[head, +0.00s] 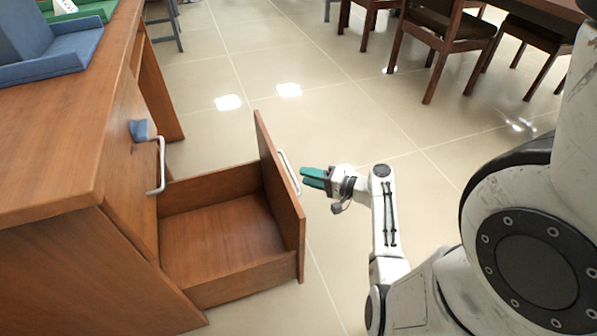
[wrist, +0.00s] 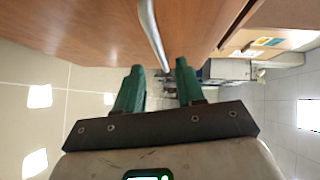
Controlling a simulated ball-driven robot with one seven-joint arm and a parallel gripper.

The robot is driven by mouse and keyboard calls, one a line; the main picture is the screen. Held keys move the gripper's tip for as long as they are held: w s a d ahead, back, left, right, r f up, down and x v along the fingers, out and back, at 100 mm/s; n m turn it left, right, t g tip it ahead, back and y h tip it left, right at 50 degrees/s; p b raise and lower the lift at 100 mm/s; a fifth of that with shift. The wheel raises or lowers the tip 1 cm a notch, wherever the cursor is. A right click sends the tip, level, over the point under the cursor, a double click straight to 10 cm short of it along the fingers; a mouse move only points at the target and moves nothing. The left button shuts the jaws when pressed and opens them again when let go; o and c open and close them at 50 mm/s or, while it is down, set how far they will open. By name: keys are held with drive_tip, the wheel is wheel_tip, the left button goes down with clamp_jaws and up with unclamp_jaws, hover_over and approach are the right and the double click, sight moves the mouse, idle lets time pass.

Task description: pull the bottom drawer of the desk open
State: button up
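The wooden desk (head: 70,130) stands at the left in the head view. Its bottom drawer (head: 225,230) is pulled well out, and its empty inside shows. The drawer front (head: 278,190) carries a pale curved handle (head: 289,172) on its outer face. My gripper (head: 303,177) has green fingers and is just right of this handle. In the wrist view, the fingers of my gripper (wrist: 158,70) are apart, with the handle (wrist: 150,30) ahead of the gap between them. I see no finger closed on the handle.
A second handle (head: 161,165) is on the upper desk front, near a blue object (head: 139,130). Blue (head: 55,55) and green (head: 85,10) trays lie on the desktop. Chairs (head: 445,45) stand at the back right. The tiled floor around the drawer is clear.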

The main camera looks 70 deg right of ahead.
drive_tip(key=s, duration=0.3)
drive_tip(key=s+p, duration=0.1)
drive_tip(key=s, duration=0.1)
drive_tip(key=shift+s+a+r, duration=0.35)
drive_tip(key=shift+a+r, duration=0.05)
